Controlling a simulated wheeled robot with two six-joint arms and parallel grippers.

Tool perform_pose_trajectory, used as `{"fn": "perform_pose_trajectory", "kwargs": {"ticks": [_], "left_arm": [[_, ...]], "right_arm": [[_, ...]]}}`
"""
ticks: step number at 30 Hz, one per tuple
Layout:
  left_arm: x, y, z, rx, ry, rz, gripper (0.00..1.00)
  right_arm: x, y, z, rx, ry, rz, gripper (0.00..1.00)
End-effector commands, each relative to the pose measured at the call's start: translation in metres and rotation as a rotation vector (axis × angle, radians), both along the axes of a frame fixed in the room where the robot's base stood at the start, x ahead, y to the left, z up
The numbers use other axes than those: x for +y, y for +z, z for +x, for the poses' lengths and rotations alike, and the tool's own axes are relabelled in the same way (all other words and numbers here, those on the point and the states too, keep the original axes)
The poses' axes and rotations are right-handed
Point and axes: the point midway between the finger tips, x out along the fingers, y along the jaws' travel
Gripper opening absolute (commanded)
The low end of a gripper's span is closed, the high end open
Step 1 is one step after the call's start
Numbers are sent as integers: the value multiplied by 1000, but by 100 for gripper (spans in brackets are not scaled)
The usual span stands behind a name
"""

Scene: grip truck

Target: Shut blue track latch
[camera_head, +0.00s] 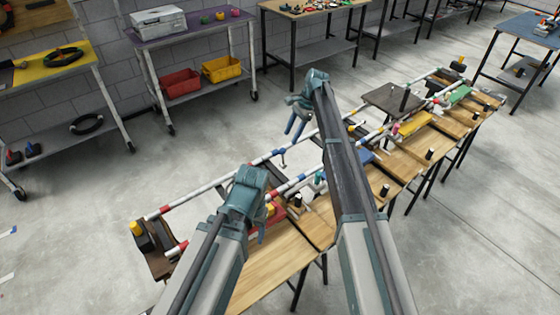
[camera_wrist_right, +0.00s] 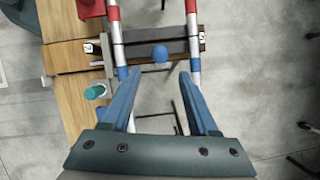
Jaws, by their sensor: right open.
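The blue latch shows in the right wrist view as a round blue knob (camera_wrist_right: 160,53) on a dark crosspiece between two striped rails. My right gripper (camera_wrist_right: 158,92) is open and empty, its two blue-grey fingers on either side below the knob, with a gap between them and it. In the head view my right gripper (camera_head: 295,129) hangs past the far rail in the picture. I cannot pick out the knob there. My left gripper (camera_head: 257,222) is over the near end of the track; its jaw opening is hidden.
The striped track rail (camera_head: 210,194) runs along a row of wooden benches (camera_head: 262,262). A teal cylinder (camera_wrist_right: 95,91) stands on the wood left of the rails. A red block (camera_wrist_right: 90,8) is at the top. Yellow and green plates lie farther along. Open floor lies behind the track.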

Motion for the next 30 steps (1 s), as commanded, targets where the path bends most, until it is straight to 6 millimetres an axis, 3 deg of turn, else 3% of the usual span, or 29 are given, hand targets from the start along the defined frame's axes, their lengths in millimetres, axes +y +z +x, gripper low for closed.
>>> {"fn": "perform_pose_trajectory", "kwargs": {"ticks": [24, 30], "left_arm": [[0, -109, 0, 0, 0, 0, 66], [0, -121, 0, 0, 0, 0, 66]], "right_arm": [[40, -109, -15, -1, 3, -1, 60], [46, -121, -17, 0, 1, 0, 60]]}}
